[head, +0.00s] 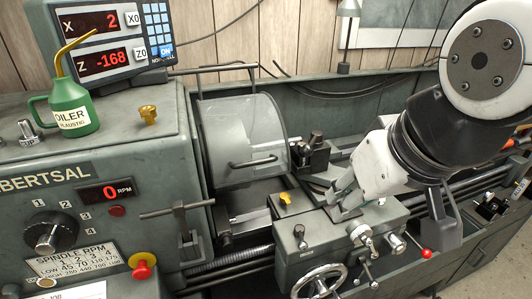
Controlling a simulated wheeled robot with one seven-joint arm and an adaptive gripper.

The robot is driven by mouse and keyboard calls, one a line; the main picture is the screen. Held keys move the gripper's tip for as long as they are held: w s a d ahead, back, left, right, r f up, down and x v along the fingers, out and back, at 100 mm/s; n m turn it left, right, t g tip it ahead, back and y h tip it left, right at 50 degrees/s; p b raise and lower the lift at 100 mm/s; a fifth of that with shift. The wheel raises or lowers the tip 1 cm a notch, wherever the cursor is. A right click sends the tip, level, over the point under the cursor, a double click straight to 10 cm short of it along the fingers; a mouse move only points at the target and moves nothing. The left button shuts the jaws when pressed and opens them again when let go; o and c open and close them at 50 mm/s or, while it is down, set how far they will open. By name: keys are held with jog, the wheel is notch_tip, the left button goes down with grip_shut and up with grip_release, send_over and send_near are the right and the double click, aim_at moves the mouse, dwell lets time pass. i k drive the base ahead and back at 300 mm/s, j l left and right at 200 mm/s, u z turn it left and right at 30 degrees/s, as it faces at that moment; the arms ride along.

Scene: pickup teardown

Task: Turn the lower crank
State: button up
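A lathe carriage (345,236) carries several hand controls on its front. A small silver crank (362,236) sits high on the carriage face, with its handle hanging down and right. A lower, smaller crank-like lever (367,270) shows below it, near the bottom edge. A large silver handwheel (319,281) is at lower left, cut off by the frame. Which one is the lower crank I cannot tell for sure. My gripper (343,198) is above the carriage top, up and left of the small crank. Its fingertips look apart, with nothing between them.
A red-knobbed lever (426,253) sticks out right of the cranks. A tool post (312,152) and clear chuck guard (240,140) stand behind and left. A T-shaped handle (178,209) is farther left. A green oiler (68,105) and brass cup (148,114) stand on the headstock.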

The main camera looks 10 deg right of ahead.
aim_at(362, 234)
jog(key=k+j+z, duration=0.15)
jog(key=j, duration=1.05)
jog(key=j+z, duration=0.25)
jog(key=z, duration=0.15)
jog(key=j+z, duration=0.2)
jog(key=z, duration=0.15)
jog(key=j+z, duration=0.25)
jog(key=z, duration=0.15)
jog(key=k+j+z, duration=0.15)
jog(key=z, duration=0.2)
